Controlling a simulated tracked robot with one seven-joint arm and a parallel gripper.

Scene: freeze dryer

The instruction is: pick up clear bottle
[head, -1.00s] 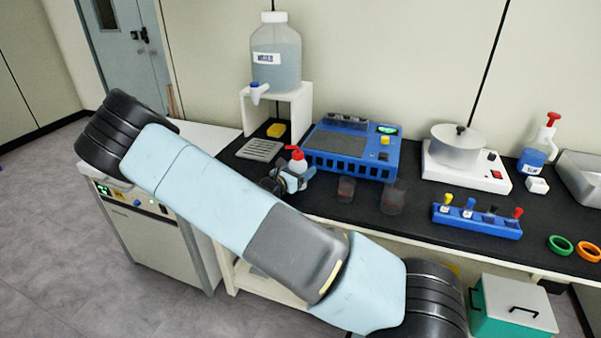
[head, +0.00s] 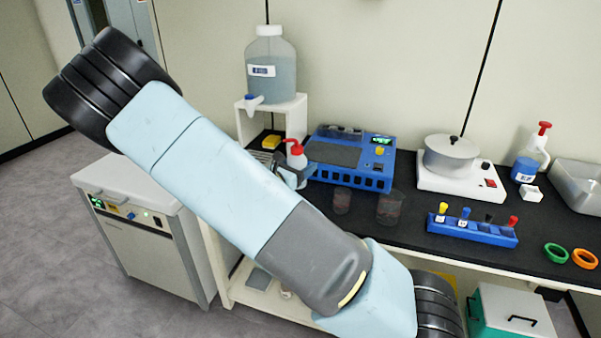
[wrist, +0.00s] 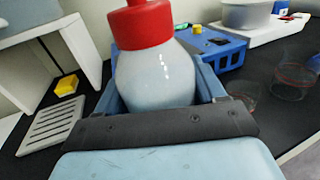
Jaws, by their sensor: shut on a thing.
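The clear bottle (wrist: 155,75) has a whitish, see-through body and a red cap. It fills the top middle of the wrist view and stands roughly upright between my fingers. In the head view, the bottle (head: 297,156) shows just left of the blue machine, with its red top clear and its lower part hidden by my gripper. My gripper (head: 292,178) is shut on the bottle, with a blue finger on each side of it. Its base is hidden, so I cannot tell whether it touches the bench.
The blue machine (head: 350,157) is close on the right. Two clear beakers (head: 342,201) (head: 390,208) stand in front of it. A white stand (head: 294,113) with a water jug (head: 270,72), a slotted rack (wrist: 52,123) and a yellow block (wrist: 67,85) are on the left.

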